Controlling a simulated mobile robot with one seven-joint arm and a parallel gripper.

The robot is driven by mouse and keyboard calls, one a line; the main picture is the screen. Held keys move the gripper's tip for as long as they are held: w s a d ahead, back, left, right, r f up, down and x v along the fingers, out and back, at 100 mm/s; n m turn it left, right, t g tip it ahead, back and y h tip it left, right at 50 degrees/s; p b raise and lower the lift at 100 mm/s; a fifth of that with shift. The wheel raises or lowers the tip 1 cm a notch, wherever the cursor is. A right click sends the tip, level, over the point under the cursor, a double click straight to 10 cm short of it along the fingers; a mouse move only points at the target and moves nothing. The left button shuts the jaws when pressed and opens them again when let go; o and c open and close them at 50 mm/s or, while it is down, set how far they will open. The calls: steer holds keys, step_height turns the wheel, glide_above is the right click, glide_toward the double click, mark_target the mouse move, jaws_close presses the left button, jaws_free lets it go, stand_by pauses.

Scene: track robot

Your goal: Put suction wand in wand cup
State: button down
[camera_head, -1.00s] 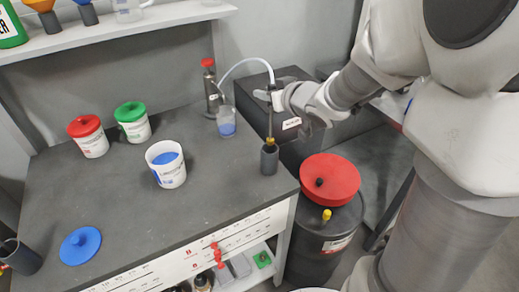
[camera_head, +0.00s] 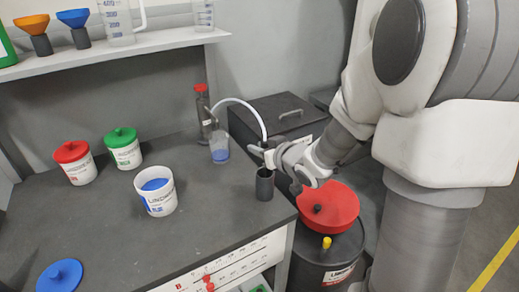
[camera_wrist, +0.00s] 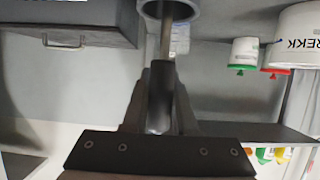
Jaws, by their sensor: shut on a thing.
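The wand cup (camera_head: 265,185) is a dark grey upright cylinder near the bench's right front edge. It also shows at the top of the wrist view (camera_wrist: 186,28), with its open mouth towards the camera. My gripper (camera_head: 268,157) is just above the cup in the head view. In the wrist view my gripper (camera_wrist: 160,85) is shut on the dark handle of the suction wand (camera_wrist: 158,105). The wand's thin metal shaft runs into the cup's mouth. Its lower end is hidden. A white hose (camera_head: 240,101) arches from the wand to the left.
A clear beaker with blue liquid (camera_head: 219,148) and a red-capped bottle (camera_head: 203,105) stand left of the cup. An open white tub with blue contents (camera_head: 157,193) is further left. A dark box (camera_head: 285,118) lies behind; a red-lidded drum (camera_head: 330,208) is at the right.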

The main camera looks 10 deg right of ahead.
steer(key=shift+f, duration=0.15)
steer(key=c, duration=0.7)
jaws_free()
